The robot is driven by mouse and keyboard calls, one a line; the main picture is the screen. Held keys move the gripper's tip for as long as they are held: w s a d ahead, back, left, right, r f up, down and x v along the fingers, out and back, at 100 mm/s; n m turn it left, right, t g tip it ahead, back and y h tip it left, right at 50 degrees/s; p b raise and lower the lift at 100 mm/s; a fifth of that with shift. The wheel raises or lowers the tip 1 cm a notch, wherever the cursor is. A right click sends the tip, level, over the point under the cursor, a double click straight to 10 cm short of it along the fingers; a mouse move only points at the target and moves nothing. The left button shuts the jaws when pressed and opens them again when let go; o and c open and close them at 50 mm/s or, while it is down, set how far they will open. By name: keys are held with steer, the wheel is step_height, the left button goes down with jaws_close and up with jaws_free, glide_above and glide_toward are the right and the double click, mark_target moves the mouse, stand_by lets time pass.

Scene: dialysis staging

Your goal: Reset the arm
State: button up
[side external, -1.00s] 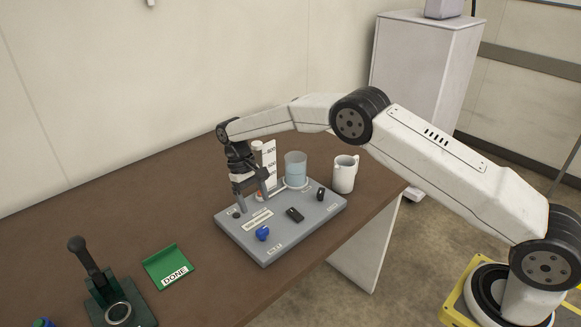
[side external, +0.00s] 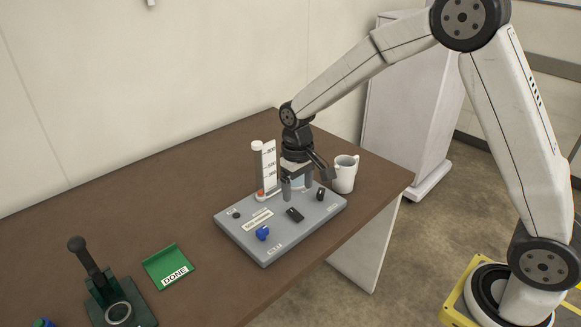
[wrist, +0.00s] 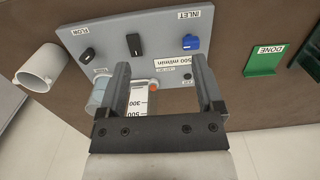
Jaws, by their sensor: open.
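My gripper (side external: 299,190) is open, with its fingers pointing down over the back of the grey panel (side external: 268,250). It also shows in the wrist view (wrist: 160,66) with nothing between its fingers. The panel carries a blue knob (side external: 262,233) by the INLET label and two black knobs, one in the middle (side external: 295,215) and one at the right (side external: 320,194). A clear tube (side external: 258,170) with an orange float stands beside a white scale card (side external: 269,160). The beaker of bluish liquid is mostly hidden behind my gripper; part of it shows in the wrist view (wrist: 97,98).
A white jug (side external: 345,175) stands close to the right of my gripper, behind the panel's corner. A green DONE tray (side external: 168,264) and a dark lever device (side external: 100,285) sit at the left. The brown table (side external: 150,210) is clear at back left.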

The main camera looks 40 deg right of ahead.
steer(key=s+d+t, duration=0.3)
steer(key=s, duration=1.3)
steer(key=shift+s+r, duration=0.3)
steer(key=shift+r, duration=0.1)
